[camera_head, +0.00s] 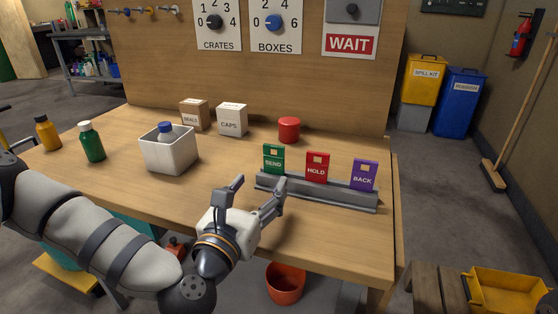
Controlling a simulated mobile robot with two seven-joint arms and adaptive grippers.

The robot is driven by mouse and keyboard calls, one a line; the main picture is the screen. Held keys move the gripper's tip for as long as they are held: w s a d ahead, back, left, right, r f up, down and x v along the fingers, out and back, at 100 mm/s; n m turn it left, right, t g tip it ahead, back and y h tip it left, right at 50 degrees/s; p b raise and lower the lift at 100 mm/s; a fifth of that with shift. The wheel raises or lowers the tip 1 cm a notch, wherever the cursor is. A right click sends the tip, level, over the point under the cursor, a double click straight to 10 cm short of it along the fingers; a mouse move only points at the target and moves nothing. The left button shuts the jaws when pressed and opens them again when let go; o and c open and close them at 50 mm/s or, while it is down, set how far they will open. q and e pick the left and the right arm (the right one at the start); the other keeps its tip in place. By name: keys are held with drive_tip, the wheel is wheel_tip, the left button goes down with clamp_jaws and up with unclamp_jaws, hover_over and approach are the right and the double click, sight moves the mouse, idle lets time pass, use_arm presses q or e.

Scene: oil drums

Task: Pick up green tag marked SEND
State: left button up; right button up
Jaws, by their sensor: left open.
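The green tag marked SEND (273,158) stands upright at the left end of a grey rack (330,194) on the wooden table. The red HOLD tag (317,168) and the purple BACK tag (364,175) stand to its right in the same rack. My left gripper (256,191) is open and empty. Its fingers are spread near the table's front edge, and in the picture they lie below and left of the SEND tag. The right finger overlaps the rack's left end in the picture; I cannot tell whether it touches. My right gripper is not in view.
A white bin (169,154) holds a blue-capped bottle. Green (91,143) and orange (47,133) bottles stand left. SEALS (193,115) and CAPS (231,120) boxes and a red cylinder (289,129) stand behind. The table's middle is clear.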

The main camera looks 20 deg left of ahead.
sight(273, 164)
use_arm(q)
drive_tip(key=w, duration=0.9)
drive_tip(key=shift+w+d+r, duration=0.1)
drive_tip(key=shift+d, duration=0.1)
drive_tip(key=c, duration=1.1)
